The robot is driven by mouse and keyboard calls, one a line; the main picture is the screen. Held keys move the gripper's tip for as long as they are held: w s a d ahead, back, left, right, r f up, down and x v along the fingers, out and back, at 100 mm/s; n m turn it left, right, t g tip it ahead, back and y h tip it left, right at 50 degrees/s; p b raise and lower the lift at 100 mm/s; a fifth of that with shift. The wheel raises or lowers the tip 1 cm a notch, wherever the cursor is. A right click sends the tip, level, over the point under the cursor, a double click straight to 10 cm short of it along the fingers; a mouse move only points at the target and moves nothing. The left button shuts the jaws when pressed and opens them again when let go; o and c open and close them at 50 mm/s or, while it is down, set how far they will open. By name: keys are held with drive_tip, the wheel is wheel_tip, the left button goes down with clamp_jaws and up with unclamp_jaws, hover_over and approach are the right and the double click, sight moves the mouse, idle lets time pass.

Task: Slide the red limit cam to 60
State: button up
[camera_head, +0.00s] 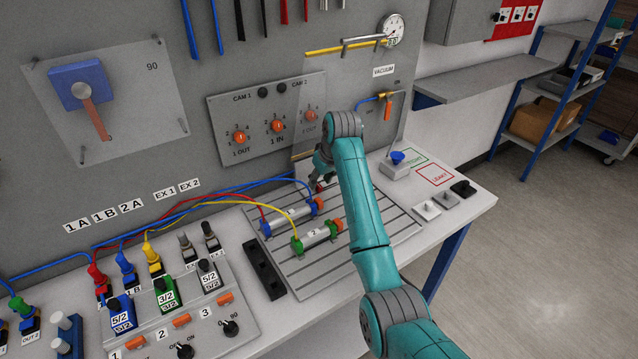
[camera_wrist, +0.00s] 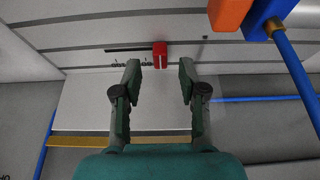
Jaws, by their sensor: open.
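In the wrist view the red limit cam (camera_wrist: 160,55) is a small red block at the end of a dark slot in the grey slotted plate (camera_wrist: 90,30). In the head view my gripper (camera_head: 319,172) is over the far part of the plate, behind the cylinders. The cam is mostly hidden there by my arm.
A blue-ended cylinder (camera_head: 292,216) and a green-ended cylinder (camera_head: 316,236) lie on the plate, with blue, red and yellow hoses. A clear panel (camera_head: 308,115) stands near my gripper. A blue end block (camera_wrist: 268,15) with an orange part is at the wrist view's upper right.

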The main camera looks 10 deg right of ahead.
drive_tip(key=shift+x, duration=1.2)
clamp_jaws()
